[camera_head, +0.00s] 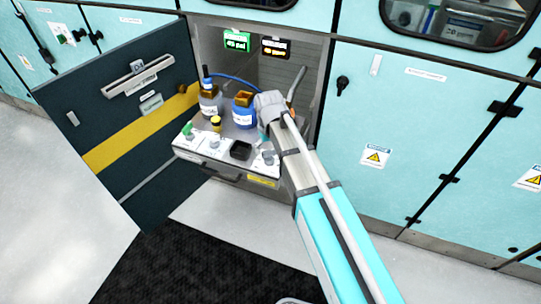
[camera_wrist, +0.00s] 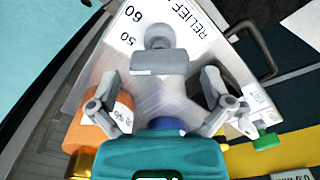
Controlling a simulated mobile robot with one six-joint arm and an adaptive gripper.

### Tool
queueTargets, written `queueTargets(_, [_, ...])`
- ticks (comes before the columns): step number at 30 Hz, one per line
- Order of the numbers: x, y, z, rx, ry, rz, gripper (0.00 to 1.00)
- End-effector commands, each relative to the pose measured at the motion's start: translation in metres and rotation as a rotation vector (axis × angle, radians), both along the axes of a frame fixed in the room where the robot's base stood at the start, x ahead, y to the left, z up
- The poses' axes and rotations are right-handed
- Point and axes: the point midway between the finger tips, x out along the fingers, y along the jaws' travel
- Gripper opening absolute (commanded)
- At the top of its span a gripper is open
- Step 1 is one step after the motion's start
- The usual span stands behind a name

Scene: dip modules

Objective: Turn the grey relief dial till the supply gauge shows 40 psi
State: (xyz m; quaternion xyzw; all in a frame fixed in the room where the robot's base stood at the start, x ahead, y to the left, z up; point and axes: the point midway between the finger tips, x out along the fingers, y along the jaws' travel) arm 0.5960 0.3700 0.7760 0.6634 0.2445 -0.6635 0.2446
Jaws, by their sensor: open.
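The grey relief dial (camera_wrist: 158,38) sits on a white panel (camera_wrist: 185,18) marked RELIEF, with 50 and 60 beside it. In the head view the dial (camera_head: 268,157) is at the right of the front panel. My gripper (camera_wrist: 160,84) is open, its fingers spread either side of the view, with the dial beyond the fingertips and no finger seen touching it. In the head view my gripper (camera_head: 265,133) is over the shelf's right side, its fingers mostly hidden. A green display (camera_head: 237,41) seems to read 45 psi, blurred; its label is unreadable.
Bottles (camera_head: 211,103) and a blue-labelled jar (camera_head: 243,112) stand on the shelf behind the panel. A black square cup (camera_head: 240,151) is left of the dial. The dark cabinet door (camera_head: 125,120) stands open at left.

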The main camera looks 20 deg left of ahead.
Motion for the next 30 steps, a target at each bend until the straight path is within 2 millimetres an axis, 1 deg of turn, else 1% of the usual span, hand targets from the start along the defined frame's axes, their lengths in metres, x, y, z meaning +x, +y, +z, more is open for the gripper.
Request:
queueTargets(1, [0.0001, -0.0001, -0.0067, 0.0, 0.0, 0.0, 1.0])
queueTargets(6, [0.0001, -0.0002, -0.0137, 0.0, 0.0, 0.0, 1.0])
queueTargets(21, [0.0001, -0.0003, -0.016, 0.0, 0.0, -0.001, 1.0])
queueTargets(26, [0.0002, -0.0002, -0.016, 0.0, 0.0, -0.001, 0.7])
queueTargets(30, [0.0001, -0.0003, -0.016, 0.0, 0.0, 0.0, 0.44])
